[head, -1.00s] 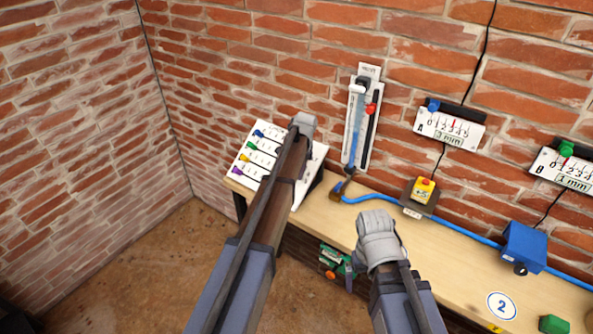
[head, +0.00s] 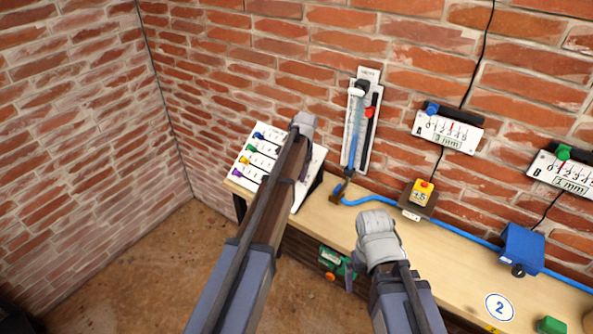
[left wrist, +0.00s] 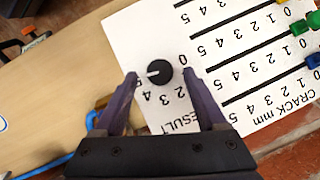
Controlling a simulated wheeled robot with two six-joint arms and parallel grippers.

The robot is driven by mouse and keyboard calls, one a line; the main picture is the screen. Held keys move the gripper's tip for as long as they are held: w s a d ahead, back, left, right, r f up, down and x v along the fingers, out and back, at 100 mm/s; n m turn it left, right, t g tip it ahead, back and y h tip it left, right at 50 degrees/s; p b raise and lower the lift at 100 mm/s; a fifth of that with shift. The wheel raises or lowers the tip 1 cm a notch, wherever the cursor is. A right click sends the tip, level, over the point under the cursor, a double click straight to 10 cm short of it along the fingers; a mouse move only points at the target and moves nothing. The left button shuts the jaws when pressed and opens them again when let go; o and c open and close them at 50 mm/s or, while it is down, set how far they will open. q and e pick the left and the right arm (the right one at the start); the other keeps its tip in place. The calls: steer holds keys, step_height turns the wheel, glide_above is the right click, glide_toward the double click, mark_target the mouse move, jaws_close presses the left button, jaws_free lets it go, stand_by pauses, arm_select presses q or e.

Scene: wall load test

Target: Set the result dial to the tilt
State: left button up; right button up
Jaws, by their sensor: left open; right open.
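The result dial (left wrist: 158,73) is a black round knob with a white pointer on a white panel, in the left wrist view. Its pointer points left in the picture, close to the 5. My left gripper (left wrist: 159,78) is open, with one finger on each side of the dial; whether they touch it I cannot tell. In the head view the left arm hides the dial. A wall board (head: 375,135) carries a blue tube (head: 355,130) and a red marker (head: 369,111); its label is too small to read. My right gripper (head: 355,277) is open and empty at the bench's front edge.
The white panel (head: 309,182) also has several coloured sliders. Gauges A (head: 447,130) and B (head: 566,176) hang on the brick wall, showing 3 mm and 1 mm. A yellow block (head: 422,194), a blue box (head: 523,248) and a blue hose (head: 385,200) are on the bench (head: 440,270).

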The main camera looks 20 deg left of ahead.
arm_select(q)
steer(key=p+v, duration=0.6)
steer(key=shift+r, duration=0.35)
steer(key=shift+f, duration=0.15)
steer(key=b+x, duration=0.7)
steer(key=b, duration=0.1)
steer(key=shift+f, duration=0.3)
steer(key=shift+r, duration=0.1)
